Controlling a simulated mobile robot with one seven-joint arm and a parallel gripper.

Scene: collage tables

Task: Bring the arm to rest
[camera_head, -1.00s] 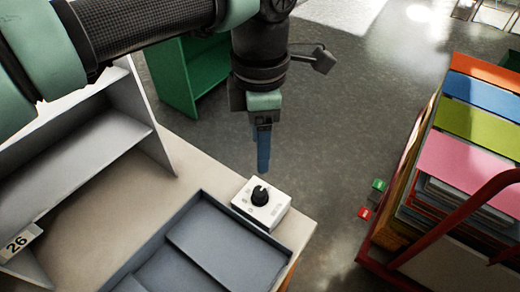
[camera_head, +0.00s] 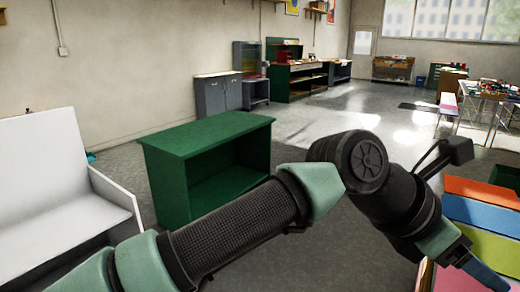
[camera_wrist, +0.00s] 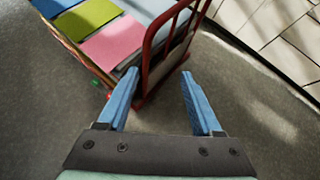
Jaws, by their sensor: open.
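My arm stretches across the bottom of the head view, from lower left to lower right. My gripper (camera_wrist: 158,100) shows in the wrist view with its two blue fingers wide apart and nothing between them. Floor and part of a red cart frame show beyond the fingers. In the head view, a blue finger (camera_head: 484,274) shows at the lower right edge, beside the coloured sheets; the rest of the gripper is mostly cut off or hidden there.
The cart with coloured sheets (camera_head: 485,215) stands close at right; its red rail (camera_wrist: 150,50) shows in the wrist view. A green open cabinet (camera_head: 207,137) stands behind my arm. Open floor (camera_head: 330,115) lies beyond.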

